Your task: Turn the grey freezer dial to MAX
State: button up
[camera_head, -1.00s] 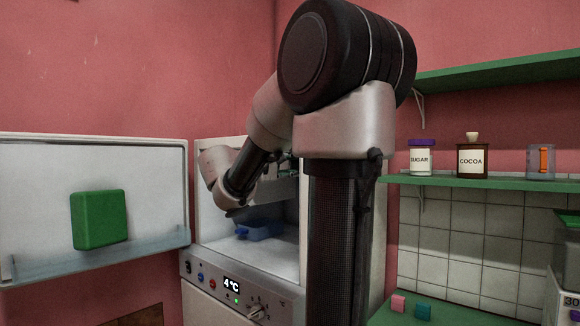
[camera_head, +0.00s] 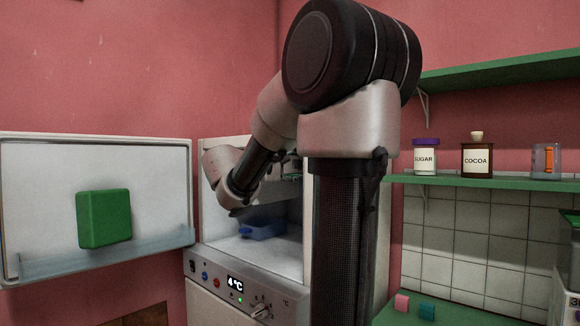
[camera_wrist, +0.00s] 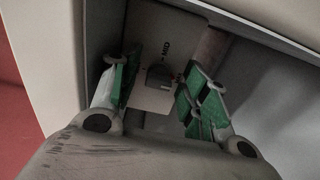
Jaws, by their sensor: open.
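The grey dial (camera_wrist: 158,77) is a small round knob on a pale plate (camera_wrist: 150,101) in the wrist view. The word MID stands on the plate just beside the dial; I cannot read any other mark or the pointer's exact setting. My gripper (camera_wrist: 160,88) is open, its green-padded fingers on either side of the dial with gaps visible. No finger clearly touches it. In the head view my arm reaches into the open white compartment (camera_head: 219,255), and the dial is hidden there.
The open door (camera_head: 40,200) at left carries a green block (camera_head: 104,218). A blue container (camera_head: 263,230) lies in the compartment. Compartment walls stand close around my gripper. A shelf (camera_head: 480,182) is at right.

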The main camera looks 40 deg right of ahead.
jog(key=a, duration=1.2)
jog(key=shift+s, duration=0.45)
jog(key=s+f+n+y, duration=0.1)
jog(key=s+f+y, duration=0.25)
jog(key=f, duration=0.55)
jog(key=s+f+n+y, duration=0.2)
jog(key=f+y, duration=0.3)
jog(key=f, duration=0.4)
jog(key=s+a+f+m+t+y, duration=0.3)
jog(key=s+a+f+y, duration=0.2)
jog(key=s+a+y, duration=0.4)
jog(key=shift+a+f+m, duration=0.4)
jog(key=shift+a, duration=0.85)
jog(key=shift+y, duration=0.25)
